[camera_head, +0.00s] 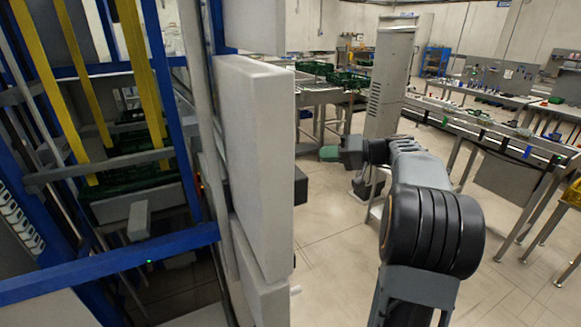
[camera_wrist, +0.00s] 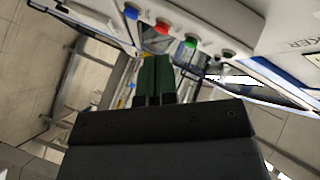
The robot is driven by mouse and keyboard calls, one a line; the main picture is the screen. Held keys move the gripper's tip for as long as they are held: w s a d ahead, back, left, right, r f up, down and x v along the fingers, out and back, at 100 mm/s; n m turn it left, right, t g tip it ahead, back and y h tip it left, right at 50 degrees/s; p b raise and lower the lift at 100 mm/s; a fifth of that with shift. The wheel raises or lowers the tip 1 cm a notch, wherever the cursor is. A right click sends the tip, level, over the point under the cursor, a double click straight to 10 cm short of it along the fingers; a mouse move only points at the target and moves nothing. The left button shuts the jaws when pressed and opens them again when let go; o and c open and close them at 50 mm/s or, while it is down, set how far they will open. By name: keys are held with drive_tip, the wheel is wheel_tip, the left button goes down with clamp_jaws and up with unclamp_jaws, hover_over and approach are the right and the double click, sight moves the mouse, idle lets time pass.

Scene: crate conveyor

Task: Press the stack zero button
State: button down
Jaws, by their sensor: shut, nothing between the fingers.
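My gripper (camera_head: 329,153) shows in the head view with its green fingers together, pointing left toward the side of a pale grey cabinet. A gap separates the fingertips from the cabinet's edge there. In the wrist view my gripper (camera_wrist: 156,62) is shut and empty, its fingers side by side. A row of buttons on a pale panel lies beyond the fingertips: a blue button (camera_wrist: 131,11), a red button (camera_wrist: 162,26), a green button (camera_wrist: 190,41) and a dark knob (camera_wrist: 226,54). The fingertips are below the red and green ones. I cannot read which is stack zero.
The pale grey cabinet (camera_head: 262,150) stands close at centre-left, with a dark box (camera_head: 300,186) on its side. A blue frame (camera_head: 110,262) with yellow bars and green crates (camera_head: 140,180) is at left. A conveyor (camera_head: 490,130) runs at right. Floor between is clear.

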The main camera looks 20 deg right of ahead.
drive_tip(key=a+b, duration=0.2)
drive_tip(key=a, duration=0.4)
drive_tip(key=shift+s+a, duration=0.4)
drive_tip(key=shift+a+b, duration=0.8)
drive_tip(key=shift+a, duration=0.05)
idle(2.6)
drive_tip(key=shift+d, duration=0.85)
drive_tip(key=shift+w+d+p, duration=0.15)
drive_tip(key=shift+d+p, duration=0.1)
drive_tip(key=shift+d, duration=1)
drive_tip(key=shift+w+d+p, duration=0.15)
drive_tip(key=shift+d+p, duration=0.05)
drive_tip(key=shift+d, duration=1.05)
